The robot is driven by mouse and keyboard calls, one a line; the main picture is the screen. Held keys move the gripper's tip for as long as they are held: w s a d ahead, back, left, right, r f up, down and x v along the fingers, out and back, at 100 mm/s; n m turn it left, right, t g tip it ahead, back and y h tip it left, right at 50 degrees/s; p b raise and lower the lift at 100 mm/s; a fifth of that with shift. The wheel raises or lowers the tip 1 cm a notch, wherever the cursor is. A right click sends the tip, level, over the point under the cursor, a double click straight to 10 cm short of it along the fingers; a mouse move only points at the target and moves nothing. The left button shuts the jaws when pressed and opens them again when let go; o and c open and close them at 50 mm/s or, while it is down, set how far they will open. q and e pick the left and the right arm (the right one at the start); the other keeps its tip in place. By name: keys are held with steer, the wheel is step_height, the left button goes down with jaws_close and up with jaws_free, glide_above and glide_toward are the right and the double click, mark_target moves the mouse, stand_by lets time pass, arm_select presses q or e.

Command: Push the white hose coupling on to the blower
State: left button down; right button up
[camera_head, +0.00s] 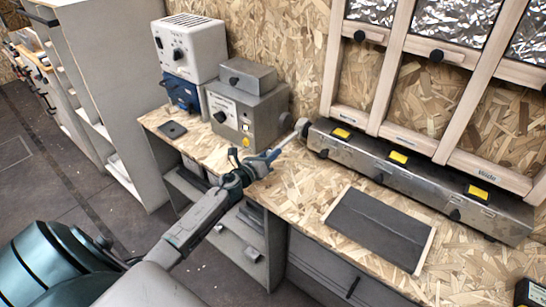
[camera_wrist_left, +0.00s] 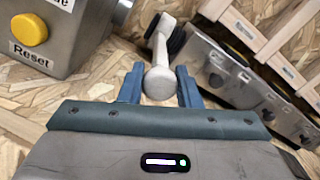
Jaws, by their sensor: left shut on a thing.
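My left gripper (camera_head: 262,160) is shut on the white hose coupling (camera_head: 286,140), above the wooden bench top. In the left wrist view the coupling (camera_wrist_left: 161,62) lies between the two blue fingers (camera_wrist_left: 160,88), its round near end towards me. Its far end is close to dark round fittings (camera_wrist_left: 177,40) by the left end of a long metal housing (camera_head: 420,180). I cannot tell whether it touches them. A grey control box (camera_head: 250,112) with a dark round part on its right side stands left of the coupling. Which unit is the blower is not clear. My right gripper is not in view.
A dark mat (camera_head: 380,228) lies on the bench right of my arm. A white unit (camera_head: 190,48) on a blue one (camera_head: 182,92) stands at the back left. Wooden frames (camera_head: 385,75) rise behind the metal housing. Bare bench (camera_head: 300,190) lies between mat and arm.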

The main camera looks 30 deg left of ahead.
arm_select(q)
steer(key=a+b, duration=0.1)
steer(key=a, duration=0.1)
steer(key=a+b, duration=0.1)
steer(key=a, duration=0.1)
steer(key=shift+w+a+f, duration=0.15)
steer(key=shift+w+a, duration=0.05)
steer(key=shift+a, duration=0.35)
steer(key=shift+r, duration=0.25)
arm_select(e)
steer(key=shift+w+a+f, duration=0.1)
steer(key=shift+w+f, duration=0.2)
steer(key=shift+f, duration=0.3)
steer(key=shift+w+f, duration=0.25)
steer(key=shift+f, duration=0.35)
arm_select(q)
steer(key=c, duration=1.1)
jaws_free()
steer(key=shift+a, duration=0.1)
steer(key=shift+o, duration=0.2)
steer(key=shift+f, duration=0.1)
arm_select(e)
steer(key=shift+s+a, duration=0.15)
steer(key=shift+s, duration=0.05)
